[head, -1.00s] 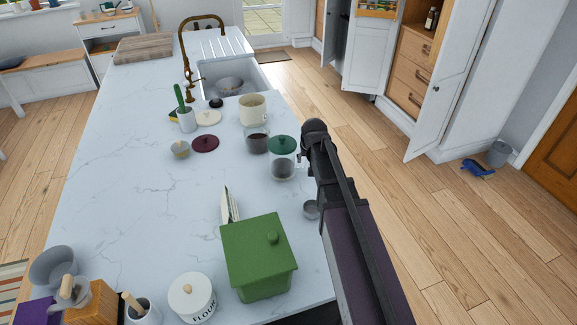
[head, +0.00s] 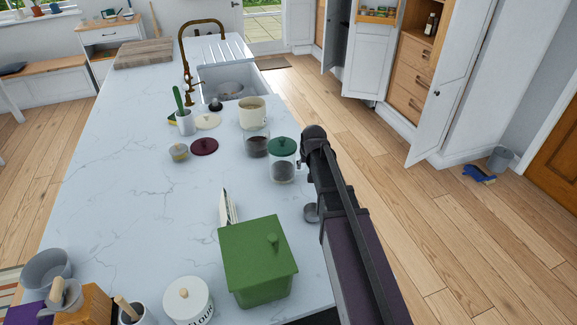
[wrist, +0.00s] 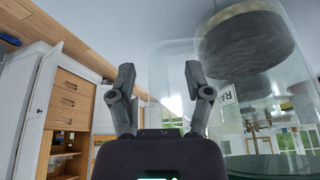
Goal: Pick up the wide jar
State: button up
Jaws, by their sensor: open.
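A wide clear glass jar (head: 283,168) with dark contents and a dark green lid (head: 283,147) stands upright on the marble counter. It fits the wide jar best. A second glass jar (head: 257,143) with dark contents stands just behind it to the left. My gripper (wrist: 160,78) is open with nothing held between its fingers. In the wrist view, which appears upside down, a glass jar (wrist: 250,50) with dark contents and a partly cut-off label is close on the right. Another clear glass outline lies behind the fingers. In the head view my arm hides the fingers.
A cream pot (head: 252,111) stands behind the jars. A small grey cup (head: 311,212) is by the arm. A green box (head: 257,262) stands nearer. The counter's left middle is clear.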

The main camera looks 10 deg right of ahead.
jog(key=shift+c, duration=0.3)
grip_shut()
jog(key=shift+r, duration=0.1)
notch_tip(320, 180, up, 10)
jog(key=p, duration=1)
dwell(0.7)
